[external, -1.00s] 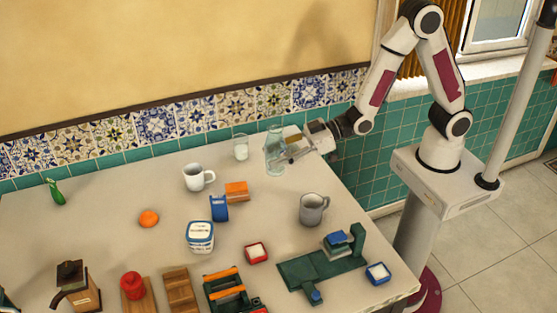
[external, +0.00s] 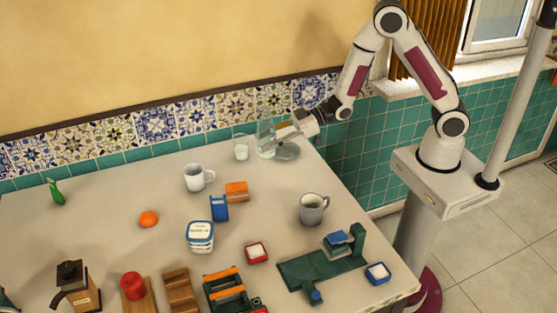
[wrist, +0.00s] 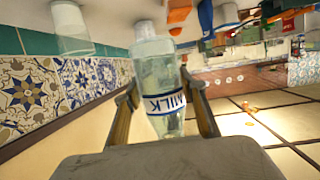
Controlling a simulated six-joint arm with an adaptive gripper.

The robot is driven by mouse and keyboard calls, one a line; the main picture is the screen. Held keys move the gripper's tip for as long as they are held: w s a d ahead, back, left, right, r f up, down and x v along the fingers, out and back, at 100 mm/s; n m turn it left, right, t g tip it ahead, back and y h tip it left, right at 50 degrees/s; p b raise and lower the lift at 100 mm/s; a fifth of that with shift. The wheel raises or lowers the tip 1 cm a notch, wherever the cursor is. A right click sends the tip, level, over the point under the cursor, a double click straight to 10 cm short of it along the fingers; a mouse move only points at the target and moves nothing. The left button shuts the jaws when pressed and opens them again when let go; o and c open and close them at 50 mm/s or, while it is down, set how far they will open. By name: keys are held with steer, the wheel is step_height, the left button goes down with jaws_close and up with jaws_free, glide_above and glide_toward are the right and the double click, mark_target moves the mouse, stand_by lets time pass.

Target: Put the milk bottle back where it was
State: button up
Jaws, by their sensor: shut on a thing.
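The clear glass milk bottle (external: 265,141) is at the back right of the table, just right of a drinking glass. In the wrist view the bottle (wrist: 157,70) stands between my two fingers, with a MILK label that reads upside down. My gripper (external: 278,134) is shut on the bottle from the right, and its fingers (wrist: 162,100) flank the bottle's body. The bottle appears upright and raised off the table. A grey round patch (external: 287,151) lies on the table to its lower right; I cannot tell whether it is a shadow or a flat object.
A white mug (external: 196,177) and a grey mug (external: 312,209) stand nearer the front. The tiled wall (external: 195,118) runs close behind. The table's left middle is mostly clear.

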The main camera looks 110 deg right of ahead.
steer(key=shift+s+d+f+n+y, duration=0.3)
steer(key=shift+y, duration=0.1)
steer(key=shift+s+a+f+n+y, duration=0.2)
steer(key=shift+a+n+y, duration=0.1)
steer(key=shift+n+y, duration=0.25)
steer(key=a+y, duration=0.1)
steer(key=a+n+y, duration=0.1)
steer(key=a, duration=0.1)
steer(key=a+n+y, duration=0.1)
steer(key=a, duration=0.1)
steer(key=shift+s+r+g, duration=0.2)
steer(key=shift+r+g, duration=0.1)
steer(key=shift+f, duration=0.15)
steer(key=shift+d+f, duration=0.1)
steer(key=shift+f, duration=2.7)
steer(key=shift+f, duration=2.1)
